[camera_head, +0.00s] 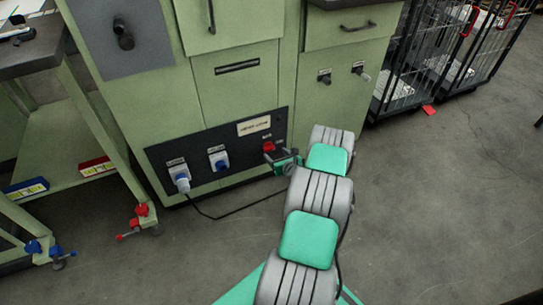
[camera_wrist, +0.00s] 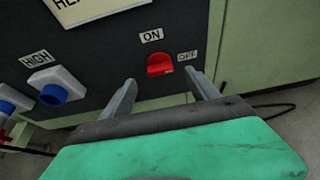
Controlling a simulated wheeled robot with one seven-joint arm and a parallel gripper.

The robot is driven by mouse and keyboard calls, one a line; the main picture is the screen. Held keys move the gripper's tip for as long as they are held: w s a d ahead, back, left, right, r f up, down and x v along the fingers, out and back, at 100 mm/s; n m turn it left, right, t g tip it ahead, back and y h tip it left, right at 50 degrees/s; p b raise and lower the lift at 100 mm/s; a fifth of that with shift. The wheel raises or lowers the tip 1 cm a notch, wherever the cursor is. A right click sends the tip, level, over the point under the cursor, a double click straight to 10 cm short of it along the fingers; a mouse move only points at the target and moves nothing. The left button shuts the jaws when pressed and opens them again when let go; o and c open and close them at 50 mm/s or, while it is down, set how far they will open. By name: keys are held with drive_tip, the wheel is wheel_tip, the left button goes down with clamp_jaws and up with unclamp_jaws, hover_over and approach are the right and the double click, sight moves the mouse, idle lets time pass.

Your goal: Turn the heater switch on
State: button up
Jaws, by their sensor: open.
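The red heater switch (camera_wrist: 160,65) is on a black panel, below an "ON" label and left of an "OFF" label in the wrist view. Its lever looks turned sideways; I cannot tell its exact setting. It also shows in the head view (camera_head: 268,147). My gripper (camera_wrist: 160,90) is open and empty in front of the panel. Its two fingers stand apart, to the left and right of the switch and slightly below it in the picture, not visibly touching it. In the head view my gripper (camera_head: 283,160) is partly hidden by my arm.
Wheeled cages (camera_head: 405,70) stand at the right.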

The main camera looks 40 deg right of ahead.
sight(270, 149)
drive_tip(key=b+x, duration=0.1)
drive_tip(key=x, duration=0.4)
drive_tip(key=shift+a+f+b, duration=0.1)
drive_tip(key=shift+f+b, duration=0.05)
drive_tip(key=shift+b, duration=0.15)
drive_tip(key=shift+w, duration=0.3)
drive_tip(key=c, duration=1.4)
